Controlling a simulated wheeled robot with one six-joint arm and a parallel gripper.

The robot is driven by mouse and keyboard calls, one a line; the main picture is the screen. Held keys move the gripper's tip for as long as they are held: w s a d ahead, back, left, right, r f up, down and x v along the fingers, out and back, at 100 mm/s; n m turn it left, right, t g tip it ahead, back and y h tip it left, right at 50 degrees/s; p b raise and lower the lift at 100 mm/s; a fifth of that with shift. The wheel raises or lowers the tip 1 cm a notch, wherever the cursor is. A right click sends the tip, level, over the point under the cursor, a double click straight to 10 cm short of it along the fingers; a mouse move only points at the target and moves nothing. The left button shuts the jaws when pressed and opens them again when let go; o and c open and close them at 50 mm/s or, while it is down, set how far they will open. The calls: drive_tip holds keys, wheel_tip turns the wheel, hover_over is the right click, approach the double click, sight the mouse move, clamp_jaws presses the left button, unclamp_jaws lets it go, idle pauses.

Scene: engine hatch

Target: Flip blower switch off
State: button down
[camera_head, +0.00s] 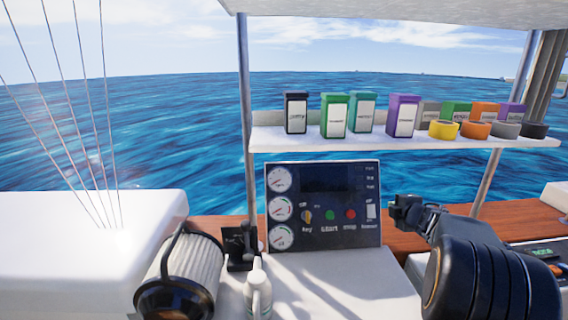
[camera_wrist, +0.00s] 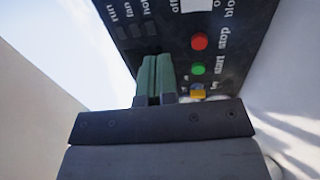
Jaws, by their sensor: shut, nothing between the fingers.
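The dark control panel (camera_head: 322,240) stands upright on the white counter. Its blower switch (camera_head: 371,211) is a white rocker at the lower right, with an "off" label above it. In the wrist view the white switch (camera_wrist: 197,4) is cut by the top edge, so I cannot tell which way it is set. My gripper (camera_head: 394,210) is just right of the panel's right edge in the head view, close to the switch. In the wrist view its greenish fingers (camera_wrist: 155,78) are shut together and empty, pointing at the panel.
The red stop button (camera_head: 350,214), green start button (camera_head: 330,215) and yellow key (camera_head: 307,216) sit left of the switch. A shelf (camera_head: 400,142) with boxes and tape rolls hangs above. A filter (camera_head: 185,270) and a white bottle (camera_head: 258,290) stand at the left front.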

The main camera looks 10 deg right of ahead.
drive_tip(key=s+d+f+m+g+h, duration=0.3)
drive_tip(key=s+d+f+m+h, duration=0.15)
drive_tip(key=m, duration=0.35)
drive_tip(key=s+a+f+m+g+p, duration=0.1)
drive_tip(key=s+a+m+g, duration=0.4)
drive_tip(key=s+a+m, duration=0.15)
drive_tip(key=s+a+r+y+p, duration=0.1)
drive_tip(key=s+a, duration=0.3)
drive_tip(key=a, duration=0.5)
drive_tip(key=s+a+r+m+g+y+p, duration=0.1)
drive_tip(key=s+a+y, duration=0.2)
drive_tip(key=s+a, duration=0.2)
drive_tip(key=s+a+r+m+g+y+p, duration=0.1)
drive_tip(key=s+a, duration=0.4)
drive_tip(key=a, duration=0.7)
drive_tip(key=shift+a+y+p, duration=0.3)
drive_tip(key=shift+y+p, duration=0.25)
drive_tip(key=shift+y, duration=0.2)
